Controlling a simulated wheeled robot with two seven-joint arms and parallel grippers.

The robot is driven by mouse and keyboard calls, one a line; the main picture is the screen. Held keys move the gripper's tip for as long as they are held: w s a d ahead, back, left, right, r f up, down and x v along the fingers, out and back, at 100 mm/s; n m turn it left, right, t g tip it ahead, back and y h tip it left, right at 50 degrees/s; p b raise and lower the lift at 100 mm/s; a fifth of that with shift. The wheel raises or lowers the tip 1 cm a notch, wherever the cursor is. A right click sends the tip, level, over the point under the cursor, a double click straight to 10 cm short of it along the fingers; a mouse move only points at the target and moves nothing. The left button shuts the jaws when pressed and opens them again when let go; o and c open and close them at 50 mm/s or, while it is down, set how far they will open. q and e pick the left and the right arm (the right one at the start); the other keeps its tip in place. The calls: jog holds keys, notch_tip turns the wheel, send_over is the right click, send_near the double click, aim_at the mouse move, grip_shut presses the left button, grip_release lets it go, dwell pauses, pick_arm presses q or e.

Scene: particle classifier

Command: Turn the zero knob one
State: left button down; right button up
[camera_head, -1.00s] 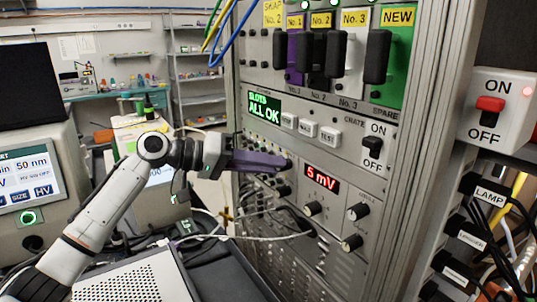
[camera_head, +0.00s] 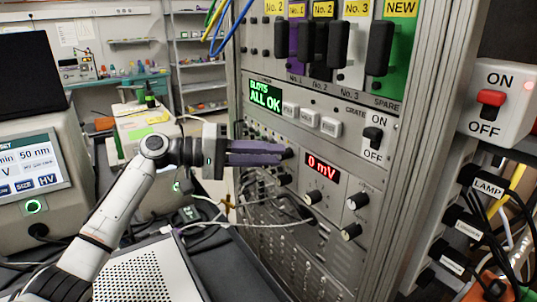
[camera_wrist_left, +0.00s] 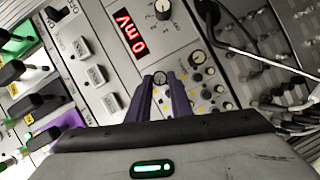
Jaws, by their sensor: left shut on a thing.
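My left gripper (camera_head: 284,153) reaches in from the left to the rack panel. Its two purple fingers are shut on a small round knob, which shows between the fingertips (camera_wrist_left: 160,84) in the left wrist view as the zero knob (camera_wrist_left: 160,77). The knob's label is too small to read, and the fingers hide most of it in the head view. The red display (camera_head: 322,168) beside it reads 0 mV; it also shows in the left wrist view (camera_wrist_left: 131,34). My right gripper is not in view.
Other dark knobs (camera_head: 358,201) sit right of and below the display. Loose cables (camera_head: 250,222) hang below the gripper. Three push buttons (camera_head: 308,117) and a green ALL OK screen (camera_head: 264,95) are above. A perforated metal box (camera_head: 150,275) stands below my arm.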

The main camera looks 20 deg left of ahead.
pick_arm(q)
jog(key=c, duration=1.6)
grip_release()
jog(key=shift+b+v, duration=1.2)
jog(key=shift+v, duration=4)
